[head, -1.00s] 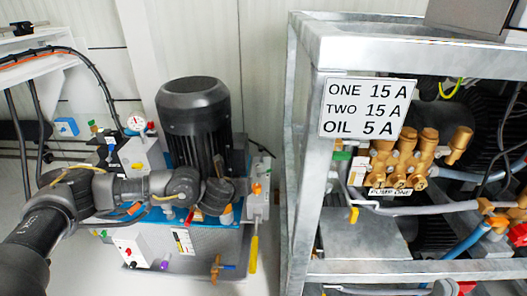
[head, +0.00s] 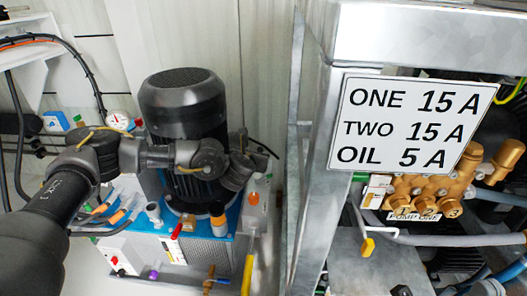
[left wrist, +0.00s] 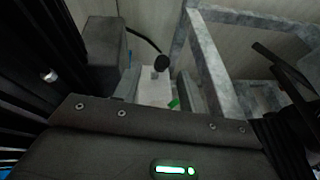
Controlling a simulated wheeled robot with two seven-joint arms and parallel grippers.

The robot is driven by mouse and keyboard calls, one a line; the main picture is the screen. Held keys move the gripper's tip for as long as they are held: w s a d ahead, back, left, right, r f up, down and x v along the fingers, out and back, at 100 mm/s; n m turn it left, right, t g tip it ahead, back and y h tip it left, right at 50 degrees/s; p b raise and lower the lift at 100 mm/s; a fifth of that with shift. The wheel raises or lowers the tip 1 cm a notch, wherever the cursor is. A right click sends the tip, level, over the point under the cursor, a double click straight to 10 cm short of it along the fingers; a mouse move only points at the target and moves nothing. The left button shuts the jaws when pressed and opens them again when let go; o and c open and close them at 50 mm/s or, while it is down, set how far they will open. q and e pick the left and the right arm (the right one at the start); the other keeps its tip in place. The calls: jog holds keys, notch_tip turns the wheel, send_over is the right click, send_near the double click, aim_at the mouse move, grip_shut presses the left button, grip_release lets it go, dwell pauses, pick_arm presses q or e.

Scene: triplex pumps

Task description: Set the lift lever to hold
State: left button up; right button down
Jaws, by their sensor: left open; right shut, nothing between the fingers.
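A black rod with a round black knob (left wrist: 161,62) shows in the left wrist view above a pale block (left wrist: 156,88). It looks like the lift lever, but no label on it can be read. In the head view a thin black rod (head: 264,147) juts out just beyond my left gripper (head: 240,170), behind the motor's right side. My left gripper (left wrist: 157,88) is open, with the knob ahead of and between its fingertips. I see no contact, and the lever's base is hidden. My right gripper is not in view.
The black motor (head: 185,105) stands on the blue-topped power unit (head: 205,235), close beside my left arm. A yellow handle (head: 248,272) hangs at its right corner. The galvanized pump frame (head: 318,170) with its current sign (head: 415,125) stands to the right, across a narrow gap.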

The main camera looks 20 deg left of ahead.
aim_at(261, 149)
pick_arm(q)
jog(key=b+x, duration=0.1)
jog(key=x, duration=0.2)
jog(key=b+x, duration=0.1)
jog(key=x, duration=0.3)
jog(key=shift+w+d+f, duration=0.1)
jog(key=shift+w+d, duration=0.05)
jog(key=shift+w, duration=0.1)
grip_shut()
